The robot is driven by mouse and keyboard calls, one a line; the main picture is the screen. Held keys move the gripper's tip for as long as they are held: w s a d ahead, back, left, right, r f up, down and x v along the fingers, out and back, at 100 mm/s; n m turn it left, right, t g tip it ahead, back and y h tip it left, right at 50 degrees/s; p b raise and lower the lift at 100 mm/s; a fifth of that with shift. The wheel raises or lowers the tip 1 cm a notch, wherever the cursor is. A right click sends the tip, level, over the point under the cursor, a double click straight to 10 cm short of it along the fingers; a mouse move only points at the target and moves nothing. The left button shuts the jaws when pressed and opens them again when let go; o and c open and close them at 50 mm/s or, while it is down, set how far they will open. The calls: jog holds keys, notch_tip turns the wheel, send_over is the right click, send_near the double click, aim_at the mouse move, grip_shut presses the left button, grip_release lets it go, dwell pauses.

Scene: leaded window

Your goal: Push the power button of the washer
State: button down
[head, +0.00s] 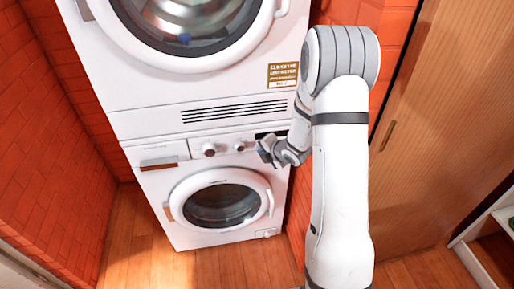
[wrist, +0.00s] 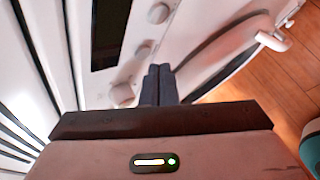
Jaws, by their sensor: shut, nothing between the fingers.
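The white washer (head: 182,240) is the lower machine of a stack. Its control strip has a round knob (head: 209,149), a second knob (head: 240,146) and a dark display (head: 270,134) partly behind my arm. In the wrist view the dark display (wrist: 108,32) lies beside a row of round light controls: a far one (wrist: 158,12), a middle one (wrist: 143,49) and a near one (wrist: 122,94). I cannot tell which is the power button. My gripper (head: 264,152) is at the right part of the strip. Its dark fingers (wrist: 158,70) are shut and empty; contact with the panel is unclear.
The washer's round door (head: 222,204) is below the strip, its handle (wrist: 273,40) at right in the wrist view. A detergent drawer (head: 159,163) is at left. Another white machine (head: 130,95) is stacked above. Brick walls flank the stack; a wooden door (head: 440,130) is right.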

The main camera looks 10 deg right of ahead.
jog(key=s+b, duration=0.2)
jog(key=s, duration=0.4)
jog(key=shift+b, duration=0.3)
